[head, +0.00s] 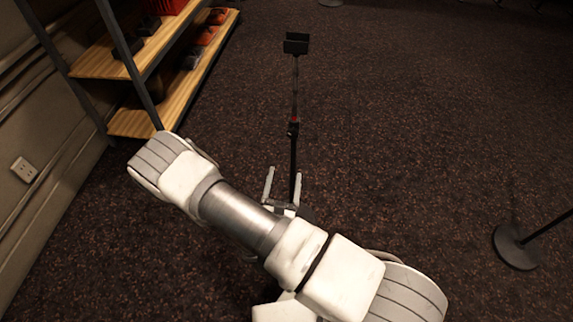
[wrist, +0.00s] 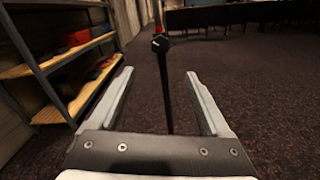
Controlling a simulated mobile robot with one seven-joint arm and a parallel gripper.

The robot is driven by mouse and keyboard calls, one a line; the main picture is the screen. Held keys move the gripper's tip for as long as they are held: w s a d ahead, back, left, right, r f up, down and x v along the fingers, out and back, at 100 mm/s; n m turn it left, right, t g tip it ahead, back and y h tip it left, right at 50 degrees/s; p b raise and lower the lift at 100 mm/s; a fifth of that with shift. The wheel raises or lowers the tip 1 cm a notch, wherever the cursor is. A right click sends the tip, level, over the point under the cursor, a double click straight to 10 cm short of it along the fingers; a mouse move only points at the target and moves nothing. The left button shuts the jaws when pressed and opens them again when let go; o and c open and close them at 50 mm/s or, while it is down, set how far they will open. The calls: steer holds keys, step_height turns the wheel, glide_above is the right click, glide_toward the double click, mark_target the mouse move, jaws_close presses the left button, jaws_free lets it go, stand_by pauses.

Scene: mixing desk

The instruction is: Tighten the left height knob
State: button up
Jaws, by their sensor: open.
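A thin black stand (head: 294,155) rises from the carpet, with a flat black holder (head: 296,44) at its top. A dark height knob (head: 292,128) sits partway up the pole, just below a red band. In the wrist view the knob (wrist: 160,43) shows as a black lobed piece above and beyond the fingertips. My gripper (head: 284,171) is open and empty, lower in the picture than the knob. In the wrist view the pole runs down between the lines of the two fingers (wrist: 159,73). The stand's foot is mostly hidden behind my arm.
A shelf unit (head: 178,92) with wooden boards and red and dark items stands on the left, near the wall. Another stand's round base (head: 516,247) is on the floor at right. Carpet between them is clear.

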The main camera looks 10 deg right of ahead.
mark_target(292, 135)
steer(key=shift+s, duration=0.25)
steer(key=x, duration=1.7)
steer(key=shift+w+r, duration=0.1)
steer(key=shift+r, duration=0.15)
